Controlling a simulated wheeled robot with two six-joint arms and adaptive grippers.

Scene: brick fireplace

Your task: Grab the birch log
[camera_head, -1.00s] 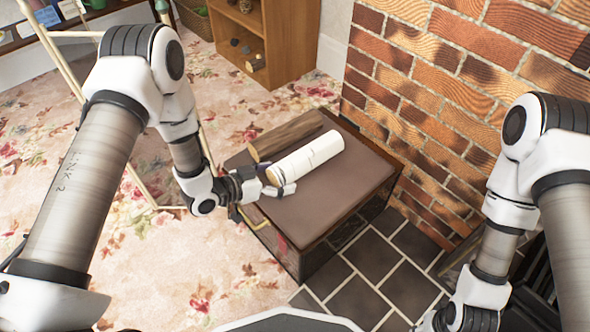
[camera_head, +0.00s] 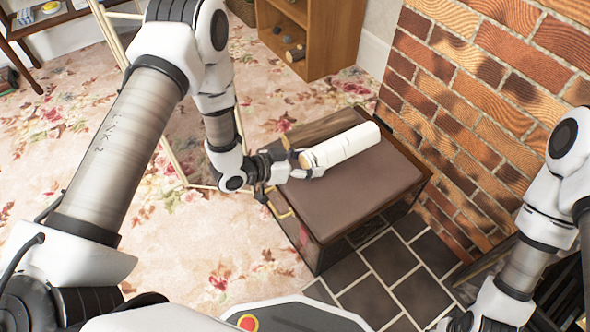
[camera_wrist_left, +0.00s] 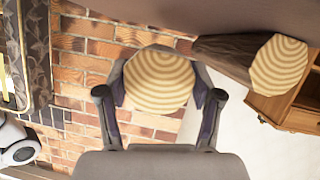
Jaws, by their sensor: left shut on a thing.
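The birch log (camera_head: 348,146) is white with a pale cut end. My left gripper (camera_head: 310,168) is shut on its near end. In the left wrist view, the log's ringed end face (camera_wrist_left: 158,80) sits between the two fingers of this gripper (camera_wrist_left: 159,97). A gap with brick behind it shows between the log and the brown top of the chest (camera_head: 350,195), so the log is held just off it. My right arm comes in at the lower right, and its gripper fingers are outside the frame.
A darker brown log (camera_head: 325,127) lies on the chest behind the birch log, partly hidden by it. It also shows in the wrist view (camera_wrist_left: 275,62). A brick wall (camera_head: 470,90) rises at the right. A wooden shelf (camera_head: 330,35) stands behind. Flowered carpet lies at left.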

